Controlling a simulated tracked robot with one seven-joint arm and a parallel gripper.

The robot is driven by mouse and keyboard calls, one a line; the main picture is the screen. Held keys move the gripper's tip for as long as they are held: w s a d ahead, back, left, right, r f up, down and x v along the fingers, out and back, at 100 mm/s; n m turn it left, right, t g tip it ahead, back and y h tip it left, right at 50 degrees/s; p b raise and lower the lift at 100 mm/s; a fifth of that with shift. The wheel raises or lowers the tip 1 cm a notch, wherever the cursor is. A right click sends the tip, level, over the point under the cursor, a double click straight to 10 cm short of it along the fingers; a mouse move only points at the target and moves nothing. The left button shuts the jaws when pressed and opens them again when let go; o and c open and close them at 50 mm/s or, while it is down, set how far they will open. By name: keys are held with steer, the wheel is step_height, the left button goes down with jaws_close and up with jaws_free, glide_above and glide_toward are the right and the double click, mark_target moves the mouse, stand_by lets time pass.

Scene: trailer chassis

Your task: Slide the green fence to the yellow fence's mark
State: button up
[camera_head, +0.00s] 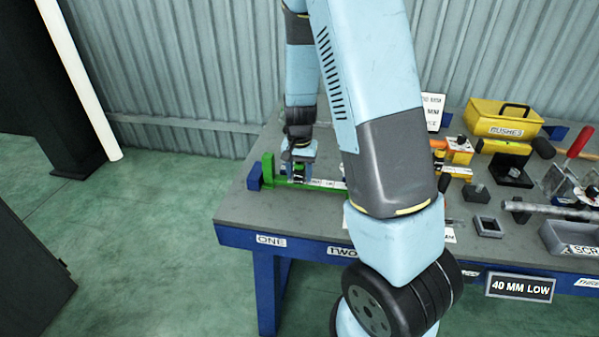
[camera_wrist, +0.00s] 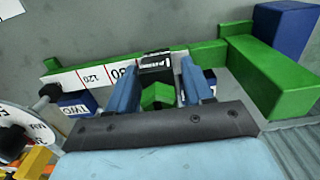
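A green rail (camera_head: 330,185) with a white number scale runs along the left end of the table. In the wrist view the scale (camera_wrist: 95,76) shows 120, and a green end block (camera_wrist: 265,75) stands at the right. A slider with a black labelled top (camera_wrist: 156,66) and a green block (camera_wrist: 158,96) sits at the rail. My gripper (camera_head: 299,170) is low over the rail, near its left end. Its two blue fingers (camera_wrist: 160,80) straddle the slider; I cannot tell whether they press on it. Yellow-orange parts (camera_head: 455,150) show right of my arm; their mark is not readable.
My arm hides the table's middle. A yellow BUSHES box (camera_head: 503,119), dark blocks (camera_head: 475,193), a grey bar (camera_head: 550,209) and a grey tray (camera_head: 572,240) crowd the right side. A blue block (camera_wrist: 78,104) lies beside the rail. The table (camera_head: 250,207) is bare near its front-left edge.

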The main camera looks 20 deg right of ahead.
jaws_close()
stand_by(0.5)
